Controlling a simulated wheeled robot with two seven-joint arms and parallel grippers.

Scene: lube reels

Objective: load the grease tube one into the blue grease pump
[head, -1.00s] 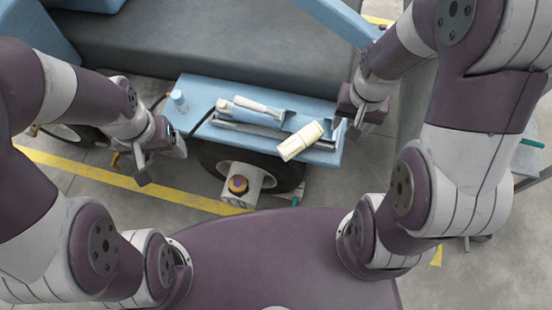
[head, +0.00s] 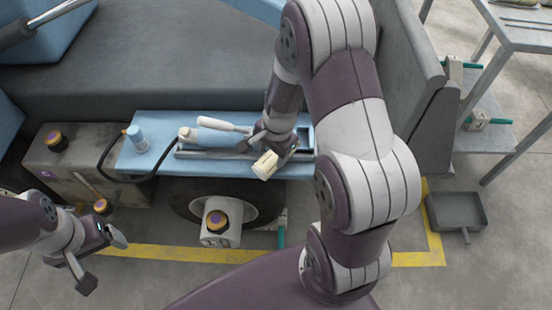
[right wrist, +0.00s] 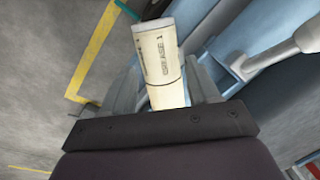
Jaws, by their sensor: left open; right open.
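The cream grease tube one (head: 265,165) is at the right part of the blue shelf's front edge. In the right wrist view the tube (right wrist: 158,50) shows its "GREASE 1" label. My right gripper (head: 268,148) is at the tube, and its open fingers (right wrist: 163,85) stand on either side of it, with gaps visible. The blue grease pump (head: 207,137), with a pale handle, lies on the shelf to the left of the tube. My left gripper (head: 96,259) is open and empty at lower left, away from the shelf.
The blue shelf (head: 155,162) also carries a small blue canister (head: 136,138) and a black hose (head: 107,165). A grey box (head: 60,160) stands to its left. A wheel and a capped grey block (head: 221,228) are below. A grey tray (head: 457,210) lies at right.

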